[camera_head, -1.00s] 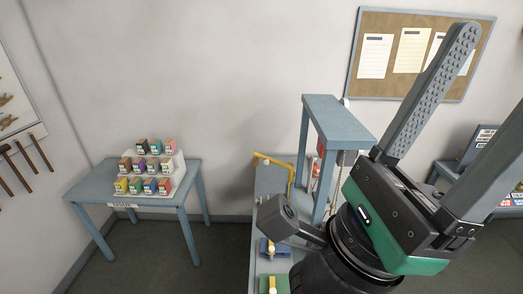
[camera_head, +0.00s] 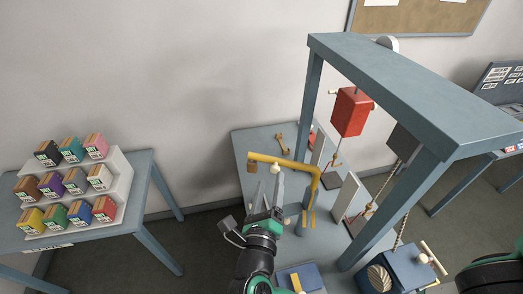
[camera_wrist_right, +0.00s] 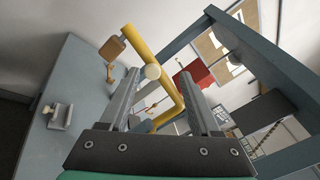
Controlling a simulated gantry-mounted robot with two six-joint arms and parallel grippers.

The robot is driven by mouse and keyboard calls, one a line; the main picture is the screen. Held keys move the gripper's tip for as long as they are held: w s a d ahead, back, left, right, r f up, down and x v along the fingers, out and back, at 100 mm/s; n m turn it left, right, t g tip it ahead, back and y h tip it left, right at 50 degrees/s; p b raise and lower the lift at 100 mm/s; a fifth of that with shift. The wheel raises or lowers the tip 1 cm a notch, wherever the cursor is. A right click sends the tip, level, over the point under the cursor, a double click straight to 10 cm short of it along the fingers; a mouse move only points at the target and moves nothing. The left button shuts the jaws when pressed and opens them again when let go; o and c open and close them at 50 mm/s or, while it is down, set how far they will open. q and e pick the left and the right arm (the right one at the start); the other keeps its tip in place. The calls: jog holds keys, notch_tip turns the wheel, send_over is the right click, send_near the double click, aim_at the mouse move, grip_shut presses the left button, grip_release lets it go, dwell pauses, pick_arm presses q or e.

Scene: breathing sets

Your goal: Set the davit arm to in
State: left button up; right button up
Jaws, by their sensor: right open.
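The davit arm (camera_head: 288,162) is a yellow bar on an upright yellow post, on the blue-grey table. It reaches left in the head view, with a brown block (camera_head: 252,167) hanging at its tip and a pale round knob (camera_head: 275,169) under the bar. My right gripper (camera_head: 291,182) is open just in front of the arm. In the right wrist view the yellow davit arm (camera_wrist_right: 168,88) and its pale knob (camera_wrist_right: 152,72) show between the open fingers (camera_wrist_right: 160,82). Whether a finger touches them I cannot tell. My left gripper is not in view.
A blue-grey frame (camera_head: 400,85) stands over the table's right side, with a red block (camera_head: 351,110) hanging from it. A blue box (camera_head: 395,268) with a handle is at front right. A side table (camera_head: 150,190) at left holds a stepped rack of coloured boxes (camera_head: 118,165).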

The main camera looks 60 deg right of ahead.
aim_at(276, 159)
pick_arm(q)
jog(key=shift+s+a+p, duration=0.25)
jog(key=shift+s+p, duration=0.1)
jog(key=shift+p, duration=0.15)
pick_arm(e)
jog(key=x, duration=0.3)
jog(key=f+x, duration=0.1)
jog(key=x, duration=0.2)
jog(key=f+x, duration=0.1)
jog(key=x, duration=0.3)
jog(key=shift+s+d, duration=0.1)
jog(key=shift+s, duration=0.05)
grip_shut()
jog(key=shift+r, duration=0.1)
dwell(0.8)
